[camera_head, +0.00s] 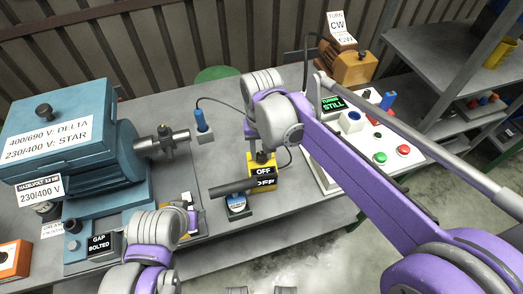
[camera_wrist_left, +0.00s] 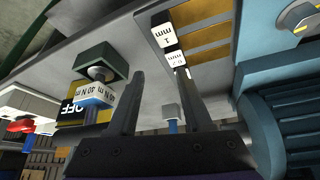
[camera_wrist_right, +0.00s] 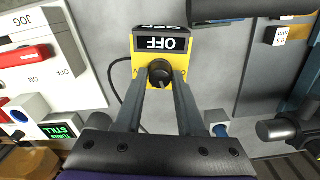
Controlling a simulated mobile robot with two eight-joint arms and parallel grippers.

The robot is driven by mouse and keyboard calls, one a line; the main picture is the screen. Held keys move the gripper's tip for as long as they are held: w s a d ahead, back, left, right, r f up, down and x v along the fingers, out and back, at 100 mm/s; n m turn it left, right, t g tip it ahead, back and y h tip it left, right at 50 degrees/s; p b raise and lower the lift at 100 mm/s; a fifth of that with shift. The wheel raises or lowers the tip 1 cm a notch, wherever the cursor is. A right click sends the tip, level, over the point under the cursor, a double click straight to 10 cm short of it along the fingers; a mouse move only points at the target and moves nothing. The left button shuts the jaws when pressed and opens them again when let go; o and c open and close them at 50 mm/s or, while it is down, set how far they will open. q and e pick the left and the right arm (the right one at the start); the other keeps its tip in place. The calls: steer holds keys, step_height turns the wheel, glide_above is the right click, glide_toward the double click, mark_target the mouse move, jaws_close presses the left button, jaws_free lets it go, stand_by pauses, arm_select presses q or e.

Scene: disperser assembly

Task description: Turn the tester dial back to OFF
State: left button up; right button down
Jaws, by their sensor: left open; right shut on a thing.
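The tester (camera_head: 262,178) is a yellow box with a black OFF label, standing on the grey table. It also shows in the right wrist view (camera_wrist_right: 149,57), where its black dial (camera_wrist_right: 160,73) faces the camera. My right gripper (camera_wrist_right: 163,76) has its two fingers on either side of the dial and is shut on it. In the head view the right arm hides most of the dial. The dial's exact pointer direction is too small to tell. My left gripper (camera_wrist_left: 158,75) is open and empty, its fingers apart over the table side with the gauge blocks.
A blue motor (camera_head: 75,150) stands at the left. A white control panel (camera_head: 380,145) with green and red buttons and a screen reading STILL is at the right. A blue-capped plug (camera_head: 201,120) stands behind the tester. A dark cylindrical handle (camera_head: 230,187) lies close to the tester's front left.

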mark_target(261, 154)
steer(key=shift+n, duration=1.1)
steer(key=c, duration=0.5)
jaws_free()
step_height(261, 154, up, 11)
steer(key=shift+f, duration=0.1)
